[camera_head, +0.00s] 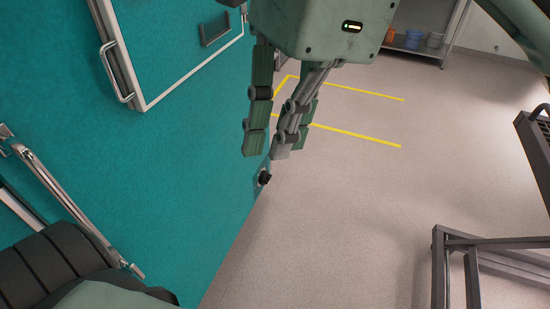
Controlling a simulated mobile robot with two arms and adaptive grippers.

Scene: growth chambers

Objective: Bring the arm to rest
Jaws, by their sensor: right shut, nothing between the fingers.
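My right gripper (268,150) hangs from the top middle of the head view with its green and grey fingers pointing down. It is shut and nothing is held in it. It shows in front of the right edge of a teal chamber wall (195,185). I cannot tell the distance between the fingers and the wall. My left gripper is not in view.
The teal chamber has a hatch with a metal handle (115,75) and a latch bar (75,208). Yellow lines (355,134) mark the grey floor (340,215). A dark metal frame (440,265) stands at lower right. A shelf with buckets (413,40) is at the back. The mid-floor is clear.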

